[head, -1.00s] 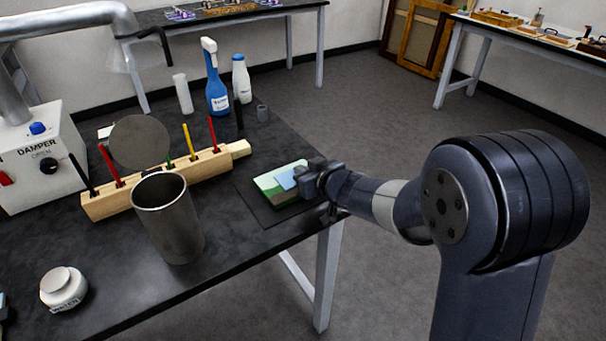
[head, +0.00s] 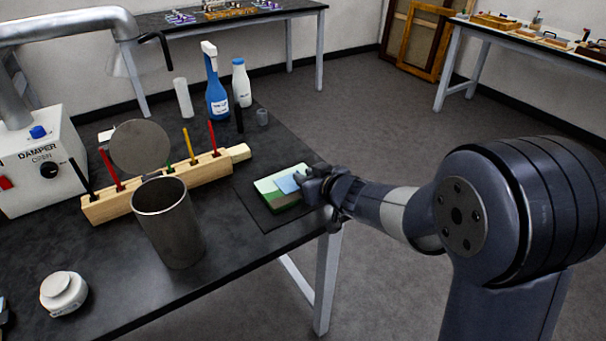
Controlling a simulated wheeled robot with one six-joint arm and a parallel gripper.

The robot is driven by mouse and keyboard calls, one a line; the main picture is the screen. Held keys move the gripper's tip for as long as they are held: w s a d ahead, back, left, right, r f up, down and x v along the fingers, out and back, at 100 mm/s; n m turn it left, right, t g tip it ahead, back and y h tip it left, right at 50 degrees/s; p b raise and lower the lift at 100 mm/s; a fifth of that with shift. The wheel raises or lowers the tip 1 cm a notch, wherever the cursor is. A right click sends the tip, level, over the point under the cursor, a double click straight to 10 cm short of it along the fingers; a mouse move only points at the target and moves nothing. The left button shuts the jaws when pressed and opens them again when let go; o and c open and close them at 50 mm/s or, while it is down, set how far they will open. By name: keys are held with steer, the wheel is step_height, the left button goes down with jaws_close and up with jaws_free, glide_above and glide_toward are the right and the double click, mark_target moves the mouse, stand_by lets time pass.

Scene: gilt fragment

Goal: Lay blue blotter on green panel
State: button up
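The green panel (head: 266,186) lies on a dark mat (head: 251,204) at the right corner of the black bench in the head view. It is pale green on top, with darker green and brown below. The small light blue blotter (head: 287,185) shows over the right part of the panel. Whether it touches the panel is unclear. My gripper (head: 303,183) is at the blotter's right edge, reaching in from the right. Its fingertips are small and dark, and I cannot tell whether they are closed on the blotter. The gripper hides the panel's right end.
A wooden rack (head: 205,172) with coloured sticks stands left of the mat, with a metal beaker (head: 170,225) in front. The bench's front middle is clear.

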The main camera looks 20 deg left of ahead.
steer(key=p+v, duration=0.1)
steer(key=v, duration=0.9)
steer(key=shift+s+r+p, duration=0.1)
steer(key=shift+s+p, duration=0.05)
steer(key=shift+p, duration=0.25)
steer(key=b+x, duration=0.2)
steer(key=x, duration=0.9)
steer(key=shift+w+a+f, duration=0.2)
steer(key=shift+w+f, duration=0.05)
steer(key=shift+w+a, duration=0.15)
steer(key=shift+r+p, duration=0.5)
steer(key=shift+r, duration=0.7)
steer(key=shift+f, duration=0.15)
